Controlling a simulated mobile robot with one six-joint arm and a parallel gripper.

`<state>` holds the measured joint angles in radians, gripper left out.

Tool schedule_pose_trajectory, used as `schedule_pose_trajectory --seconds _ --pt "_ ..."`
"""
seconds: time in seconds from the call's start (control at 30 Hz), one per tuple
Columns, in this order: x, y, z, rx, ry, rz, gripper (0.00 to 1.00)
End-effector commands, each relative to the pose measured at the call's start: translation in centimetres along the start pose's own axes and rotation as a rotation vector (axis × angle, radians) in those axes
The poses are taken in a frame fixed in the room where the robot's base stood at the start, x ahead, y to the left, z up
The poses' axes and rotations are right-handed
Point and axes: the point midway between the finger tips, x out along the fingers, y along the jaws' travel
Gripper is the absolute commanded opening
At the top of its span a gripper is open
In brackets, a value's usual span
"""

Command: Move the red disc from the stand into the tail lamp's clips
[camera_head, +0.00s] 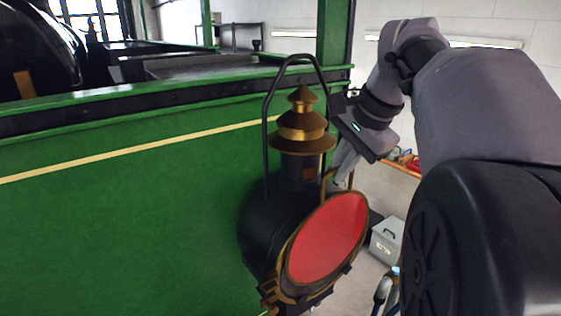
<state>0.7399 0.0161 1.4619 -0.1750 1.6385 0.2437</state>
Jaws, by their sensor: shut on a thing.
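The red disc (328,238), with a brass rim, is in front of the tail lamp, tilted. A thin brass handle (324,186) rises behind its top edge. My gripper (343,180) is above the disc's upper right, shut on this handle. The tail lamp (258,232) has a black round body, a brass chimney and a tall black carrying loop, and is against the green panel. The disc hides most of the lamp's front. Brass parts (272,290) show at the disc's lower left; I cannot tell whether the disc touches the clips. I see no stand.
The green tram panel (130,210) fills the left, with a dark ledge along its top. A grey box (386,240) is on the floor at the right, beyond the disc. An orange-edged shelf with small items is behind my arm.

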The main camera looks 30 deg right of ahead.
Motion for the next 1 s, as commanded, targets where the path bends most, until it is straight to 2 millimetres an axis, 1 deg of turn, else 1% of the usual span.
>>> schedule_pose_trajectory --seconds 0.43,1.0 --pt "0.1 0.0 0.0 0.0 0.001 -0.001 0.0" --pt "1.5 0.7 0.0 0.0 0.001 -0.001 0.0"
